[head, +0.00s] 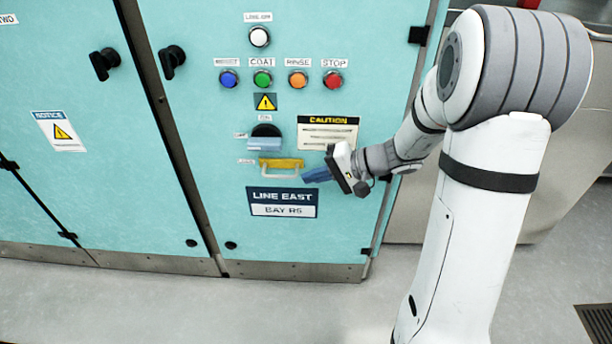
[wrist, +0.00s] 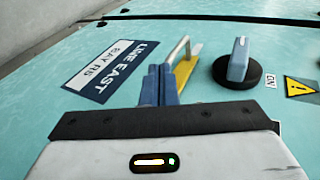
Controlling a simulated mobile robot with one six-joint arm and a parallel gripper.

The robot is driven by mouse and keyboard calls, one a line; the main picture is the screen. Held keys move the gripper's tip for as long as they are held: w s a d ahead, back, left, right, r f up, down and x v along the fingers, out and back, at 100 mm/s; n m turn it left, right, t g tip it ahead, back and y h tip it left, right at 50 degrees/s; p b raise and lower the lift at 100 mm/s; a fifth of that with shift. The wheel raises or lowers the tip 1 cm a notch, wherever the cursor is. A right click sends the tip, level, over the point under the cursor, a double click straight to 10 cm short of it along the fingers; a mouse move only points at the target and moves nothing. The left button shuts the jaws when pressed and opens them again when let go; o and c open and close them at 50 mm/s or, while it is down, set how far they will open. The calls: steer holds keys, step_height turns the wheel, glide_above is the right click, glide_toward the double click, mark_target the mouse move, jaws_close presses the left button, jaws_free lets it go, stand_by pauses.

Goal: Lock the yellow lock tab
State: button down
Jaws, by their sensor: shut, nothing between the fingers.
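The yellow lock tab (head: 284,163) is a flat bar on the teal cabinet door, below the rotary switch. In the wrist view the yellow tab (wrist: 186,68) lies just beyond my fingers, with a pale metal strip (wrist: 178,50) along its side. The rotary switch (head: 266,130) is black with a blue handle; in the wrist view the switch (wrist: 238,68) is right of the tab. My gripper (head: 308,176) has blue fingers, shut and empty, by the tab's right end. In the wrist view my gripper (wrist: 159,70) partly hides the tab's near end; contact cannot be told.
The LINE EAST sign (head: 282,201) is just below the tab. A caution label (head: 327,133) is to its upper right. A row of coloured buttons (head: 263,79) is higher up. Two black knobs (head: 104,63) (head: 172,61) are at upper left. The floor in front is clear.

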steer(key=f+p+v, duration=0.1)
steer(key=p+v, duration=0.1)
steer(key=v, duration=1)
steer(key=shift+d+p, duration=0.35)
steer(key=shift+p, duration=0.05)
steer(key=s+r+n+h+p, duration=0.1)
steer(key=s+r+h+p, duration=0.5)
steer(key=r+p, duration=0.7)
steer(key=s+r+n+h+p, duration=0.2)
steer(key=s+r+h+p, duration=0.4)
steer(key=s+r+p, duration=0.5)
step_height(320, 180, up, 7)
steer(key=a+p, duration=0.1)
steer(key=p, duration=0.2)
steer(key=shift+s+g, duration=0.25)
steer(key=shift+g, duration=0.05)
